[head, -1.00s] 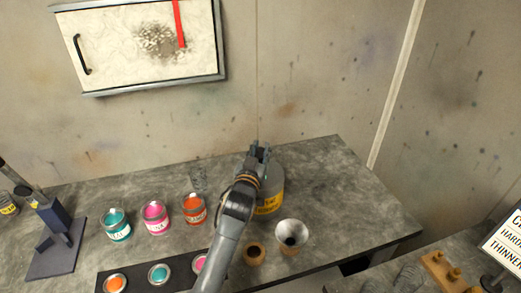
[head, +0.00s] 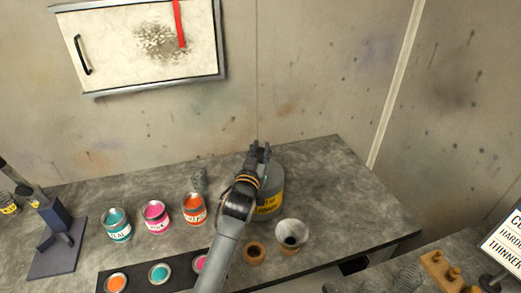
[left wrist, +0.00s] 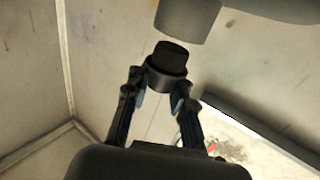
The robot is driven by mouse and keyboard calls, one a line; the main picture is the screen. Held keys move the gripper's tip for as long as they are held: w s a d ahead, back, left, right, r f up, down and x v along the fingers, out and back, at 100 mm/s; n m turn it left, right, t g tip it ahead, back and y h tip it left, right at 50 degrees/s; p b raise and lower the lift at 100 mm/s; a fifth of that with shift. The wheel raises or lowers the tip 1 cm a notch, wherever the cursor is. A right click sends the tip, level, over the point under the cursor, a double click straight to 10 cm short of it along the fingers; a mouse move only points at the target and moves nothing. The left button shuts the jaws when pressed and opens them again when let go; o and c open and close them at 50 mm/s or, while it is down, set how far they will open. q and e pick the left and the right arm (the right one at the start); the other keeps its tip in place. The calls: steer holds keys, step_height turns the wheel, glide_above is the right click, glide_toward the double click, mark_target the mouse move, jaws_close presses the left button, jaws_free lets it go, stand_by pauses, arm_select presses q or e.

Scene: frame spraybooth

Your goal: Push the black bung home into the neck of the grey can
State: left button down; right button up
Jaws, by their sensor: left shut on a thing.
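The grey can (head: 271,185), with a yellow label, stands on the bench in the head view, partly hidden by my left arm. My left gripper (head: 261,151) is over the can's upper left side in that view. In the left wrist view my left gripper (left wrist: 160,95) is shut on the black bung (left wrist: 168,60), held between its fingertips. The bung's narrower end points towards a grey cylindrical part (left wrist: 187,18), which looks like the can's neck. A narrow gap shows between them in this view. The neck's opening is hidden. My right gripper is not in view.
Teal (head: 117,225), pink (head: 156,218) and orange (head: 194,210) paint tins stand left of my arm. The bench's right end is clear.

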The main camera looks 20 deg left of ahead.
arm_select(q)
steer(key=shift+f+b, duration=0.95)
steer(key=shift+f, duration=0.5)
steer(key=c, duration=1.1)
jaws_free()
steer(key=shift+o, duration=0.2)
steer(key=shift+s, duration=0.1)
steer(key=s, duration=1.1)
steer(key=shift+s+d, duration=0.4)
